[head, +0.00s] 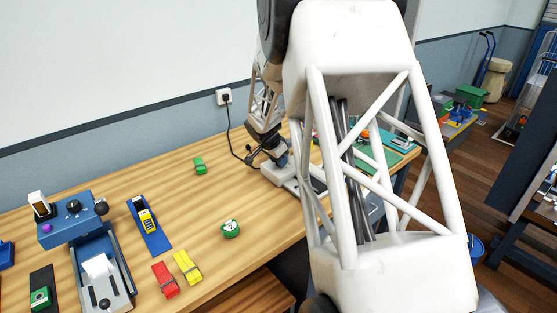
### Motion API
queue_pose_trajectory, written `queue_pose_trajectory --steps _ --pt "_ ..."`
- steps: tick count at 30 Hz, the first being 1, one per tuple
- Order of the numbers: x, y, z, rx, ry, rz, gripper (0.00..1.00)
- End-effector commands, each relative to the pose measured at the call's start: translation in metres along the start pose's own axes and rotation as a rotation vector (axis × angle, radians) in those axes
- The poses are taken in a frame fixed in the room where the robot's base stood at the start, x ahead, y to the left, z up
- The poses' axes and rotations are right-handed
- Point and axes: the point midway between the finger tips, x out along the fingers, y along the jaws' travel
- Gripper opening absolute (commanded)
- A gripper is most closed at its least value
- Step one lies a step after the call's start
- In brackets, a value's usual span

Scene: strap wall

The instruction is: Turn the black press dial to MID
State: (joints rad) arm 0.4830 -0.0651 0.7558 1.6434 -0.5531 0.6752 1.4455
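A black dial (73,206) sits on the top of the blue machine (52,233) at the left of the table. Its pointer and any labels, such as MID, are too small to read. A round black knob (101,207) sticks out at the machine's right side. My gripper (268,155) is at the far side of the table, well to the right of the blue machine and away from the dial. It is small and dark beside a grey device, and its fingers cannot be made out. My white arm covers the right middle of the view.
A black cable runs from the wall socket (223,97). The table's middle is mostly clear.

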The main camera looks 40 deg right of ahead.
Motion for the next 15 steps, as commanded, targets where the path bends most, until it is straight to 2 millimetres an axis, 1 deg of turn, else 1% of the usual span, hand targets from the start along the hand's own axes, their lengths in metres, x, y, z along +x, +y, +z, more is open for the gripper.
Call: queue_pose_trajectory --steps 1,3,15 --pt "-0.0001 0.0000 0.0000 0.000 0.000 0.000 0.18" --pt "-0.0001 0.0000 0.0000 0.000 0.000 0.000 0.10" --pt "-0.0002 0.0006 0.0002 -0.049 0.000 -0.021 0.10"
